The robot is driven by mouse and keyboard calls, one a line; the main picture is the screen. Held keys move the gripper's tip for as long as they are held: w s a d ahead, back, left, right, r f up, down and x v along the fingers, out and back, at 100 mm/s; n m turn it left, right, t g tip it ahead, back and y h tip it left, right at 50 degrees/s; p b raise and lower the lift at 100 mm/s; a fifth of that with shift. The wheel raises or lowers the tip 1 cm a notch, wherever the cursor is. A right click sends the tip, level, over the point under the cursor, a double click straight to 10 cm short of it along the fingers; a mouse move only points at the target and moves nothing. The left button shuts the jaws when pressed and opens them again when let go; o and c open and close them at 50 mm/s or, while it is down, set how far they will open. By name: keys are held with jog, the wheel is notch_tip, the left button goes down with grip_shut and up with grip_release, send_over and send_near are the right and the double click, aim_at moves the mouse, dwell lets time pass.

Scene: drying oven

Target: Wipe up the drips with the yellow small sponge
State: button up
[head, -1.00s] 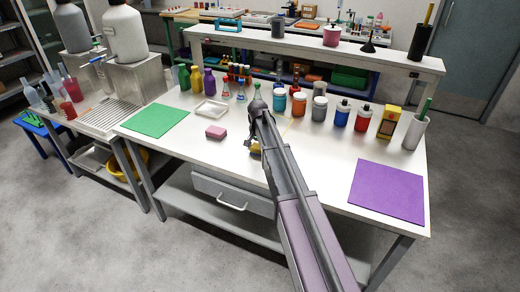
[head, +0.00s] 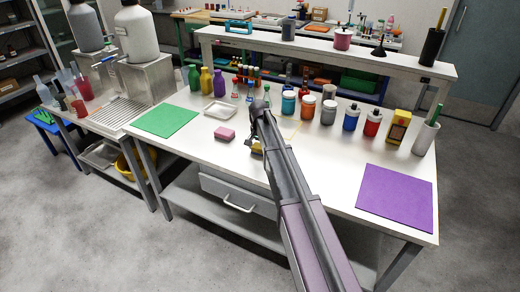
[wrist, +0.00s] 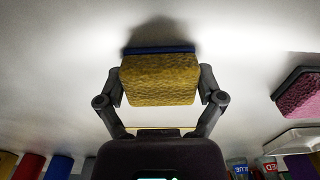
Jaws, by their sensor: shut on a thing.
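The yellow small sponge (wrist: 158,80), with a blue layer on its far side, is held between the two fingers of my gripper (wrist: 160,88) in the wrist view. In the head view the sponge (head: 257,147) shows as a small yellow patch at the end of my arm, low over the white table (head: 320,165), right of the pink sponge. My gripper (head: 252,143) is shut on it there. The sponge casts a dark shadow on the white surface; I cannot tell whether it touches. I make out no drips; my arm hides part of the table.
A pink sponge (head: 225,133) and white tray (head: 220,108) stand left of my gripper. Several jars, such as a red one (head: 372,122), line the back. A green mat (head: 165,121) lies left, a purple mat (head: 396,198) right. The front middle is fairly clear.

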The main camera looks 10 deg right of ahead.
jog(key=shift+w+a+f, duration=0.1)
jog(key=shift+w+a, duration=0.4)
jog(key=shift+a, duration=0.25)
jog(key=shift+w+a, duration=0.5)
jog(key=shift+a, duration=0.2)
jog(key=shift+d, duration=0.15)
jog(key=shift+s+d, duration=1.15)
jog(key=shift+d, duration=0.3)
jog(key=shift+s+d, duration=0.5)
jog(key=shift+d, duration=0.25)
jog(key=shift+s+d, duration=0.5)
jog(key=shift+d, duration=0.2)
jog(key=shift+r, duration=0.2)
jog(key=shift+r+p, duration=2.95)
jog(key=shift+p, duration=0.1)
jog(key=shift+r, duration=0.1)
